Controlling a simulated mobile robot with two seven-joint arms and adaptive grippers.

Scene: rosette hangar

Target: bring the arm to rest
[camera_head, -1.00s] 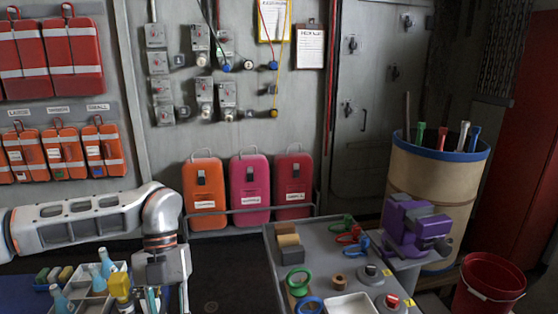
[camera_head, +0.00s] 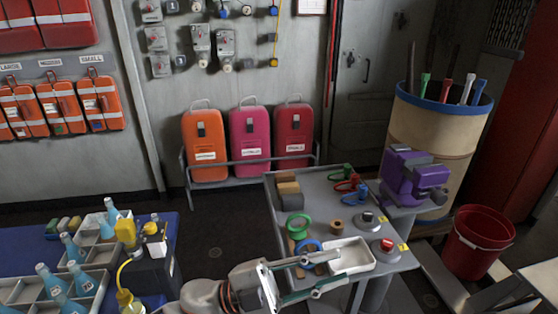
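My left gripper (camera_head: 332,269) is low in the middle of the head view, with its two long fingers pointing right. The fingers are spread apart, and I see nothing held between them. It is over the front part of the grey table (camera_head: 330,205), by the white tray (camera_head: 352,257); I cannot tell its height above them. Part of my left arm (camera_head: 205,298) shows at the bottom edge. My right gripper is not in view.
A red bucket (camera_head: 478,242) stands at right. Blue bottles (camera_head: 72,248) stand in a divided tray at left. Dark floor shows between both tables.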

